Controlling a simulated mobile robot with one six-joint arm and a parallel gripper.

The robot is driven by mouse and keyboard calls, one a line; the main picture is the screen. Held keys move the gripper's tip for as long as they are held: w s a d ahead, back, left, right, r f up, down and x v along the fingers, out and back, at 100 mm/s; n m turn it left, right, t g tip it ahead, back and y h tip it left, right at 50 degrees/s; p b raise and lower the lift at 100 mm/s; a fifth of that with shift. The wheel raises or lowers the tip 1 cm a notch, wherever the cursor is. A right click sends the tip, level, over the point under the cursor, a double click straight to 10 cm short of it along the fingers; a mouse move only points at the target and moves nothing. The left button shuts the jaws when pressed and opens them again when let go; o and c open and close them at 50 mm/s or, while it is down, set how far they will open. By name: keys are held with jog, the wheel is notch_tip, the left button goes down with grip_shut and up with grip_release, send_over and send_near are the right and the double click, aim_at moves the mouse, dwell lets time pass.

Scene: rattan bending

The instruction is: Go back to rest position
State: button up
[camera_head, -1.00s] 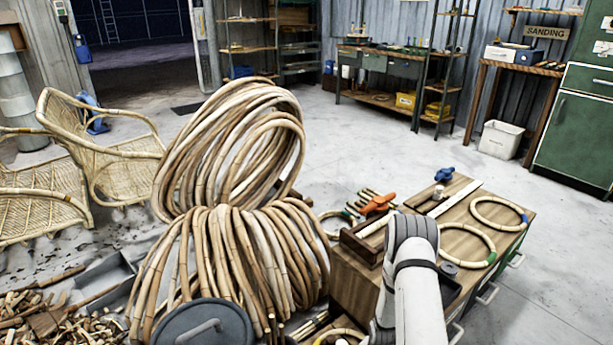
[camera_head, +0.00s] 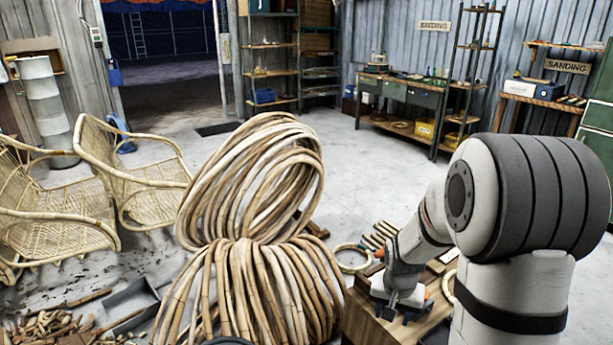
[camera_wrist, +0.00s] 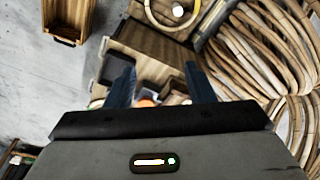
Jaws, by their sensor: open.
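My gripper (camera_wrist: 160,88) is open in the wrist view, its two dark fingers spread apart with nothing held between them. In the head view, my gripper (camera_head: 392,305) hangs low over the wooden workbench (camera_head: 372,328), beside the rattan coils. My raised arm hides much of the bench top. In the wrist view, the bench (camera_wrist: 152,47) lies beyond the fingers, and an orange object and other small items show between them, too blurred to name.
Large rattan coils (camera_head: 262,290) stand just left of the bench. Wicker chairs (camera_head: 135,175) are at the left, with wood scraps (camera_head: 45,328) on the floor. Shelves and worktables (camera_head: 400,95) line the back wall.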

jog(key=s+a+r+n+p, duration=0.2)
jog(key=s+r+p, duration=0.2)
jog(key=s+r, duration=0.4)
jog(key=s+a+r+n+t+p, duration=0.1)
jog(key=s+r+p, duration=0.4)
jog(key=r, duration=1.3)
jog(key=s+a+n, duration=0.1)
jog(key=s+a, duration=0.1)
jog(key=s, duration=0.2)
jog(key=shift+s+y+p, duration=0.25)
jog(key=shift+y+p, duration=0.05)
